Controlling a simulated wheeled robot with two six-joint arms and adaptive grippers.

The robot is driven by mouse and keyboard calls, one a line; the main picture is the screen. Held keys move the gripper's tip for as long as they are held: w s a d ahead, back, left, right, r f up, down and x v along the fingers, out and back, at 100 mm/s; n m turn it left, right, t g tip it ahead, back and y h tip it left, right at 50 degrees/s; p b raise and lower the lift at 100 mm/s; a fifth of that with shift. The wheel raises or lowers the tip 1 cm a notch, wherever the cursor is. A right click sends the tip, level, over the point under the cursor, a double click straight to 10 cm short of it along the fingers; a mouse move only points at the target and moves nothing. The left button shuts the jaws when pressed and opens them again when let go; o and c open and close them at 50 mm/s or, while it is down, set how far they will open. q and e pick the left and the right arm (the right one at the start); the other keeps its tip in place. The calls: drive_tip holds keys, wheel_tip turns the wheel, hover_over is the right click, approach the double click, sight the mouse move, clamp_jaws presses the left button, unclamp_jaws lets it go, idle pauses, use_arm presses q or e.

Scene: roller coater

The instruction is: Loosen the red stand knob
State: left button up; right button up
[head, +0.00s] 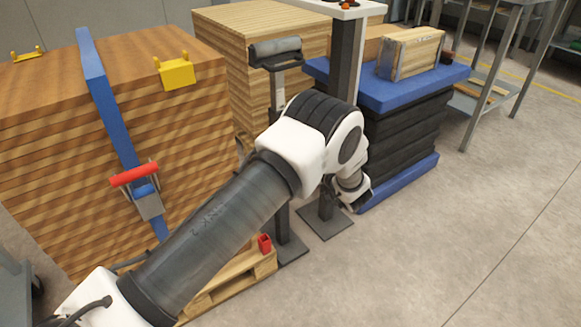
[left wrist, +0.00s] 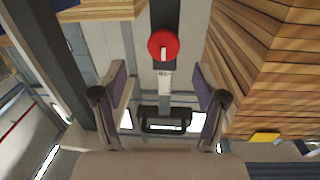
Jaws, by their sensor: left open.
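The red stand knob (left wrist: 163,44) is round with a pale bar across its face and sits on the dark post of a roller stand in the left wrist view. The roller head (left wrist: 166,122) shows lower in that view. My left gripper (left wrist: 160,88) is open and empty, its fingers apart on both sides of the post, short of the knob in the picture. In the head view my left gripper (head: 356,194) points down beyond the stand (head: 277,88), and my arm covers much of the post. I cannot see the knob there. My right gripper is in neither view.
A strapped wood stack (head: 195,130) with yellow corner pieces stands left on a pallet (head: 230,288). A small red piece (head: 264,243) is at the pallet's corner. A blue-topped black stack (head: 400,135) stands right, with a metal rack behind. The floor at front right is clear.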

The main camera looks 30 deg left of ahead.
use_arm(q)
drive_tip(key=w+a+n+g+b, duration=0.1)
drive_tip(key=w+a+b, duration=0.1)
drive_tip(key=a, duration=0.5)
drive_tip(key=shift+w+r+n+y, duration=0.3)
drive_tip(key=shift+w+r+y, duration=0.15)
drive_tip(key=shift+w, duration=0.15)
drive_tip(key=shift+a, duration=0.1)
drive_tip(key=c, duration=1.1)
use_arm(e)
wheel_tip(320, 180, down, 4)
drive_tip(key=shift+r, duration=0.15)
